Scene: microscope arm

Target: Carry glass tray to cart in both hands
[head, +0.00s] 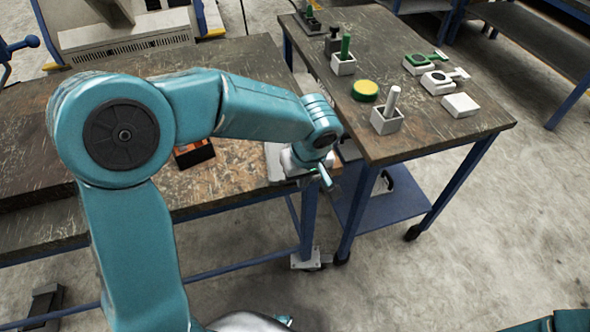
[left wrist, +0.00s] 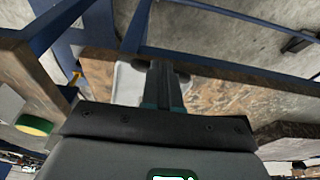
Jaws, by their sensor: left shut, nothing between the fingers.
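A pale, flat piece that looks like the glass tray (head: 274,160) lies at the right end of the wooden bench, partly hidden by my left wrist. In the left wrist view the pale piece (left wrist: 127,84) shows beside and behind the fingers. My left gripper (head: 326,177) is at the bench's right edge, close to the pale piece. Its fingers (left wrist: 164,68) are together and empty in the left wrist view; I cannot tell whether they touch the piece. The cart (head: 440,140) stands just right of the bench. My right gripper is out of view.
The cart top holds a white block with a green peg (head: 344,58), a green-yellow disc (head: 365,90), a white block with a pale peg (head: 387,121) and several white pieces at right. An orange and black item (head: 194,153) lies on the bench (head: 235,180). A narrow gap separates bench and cart.

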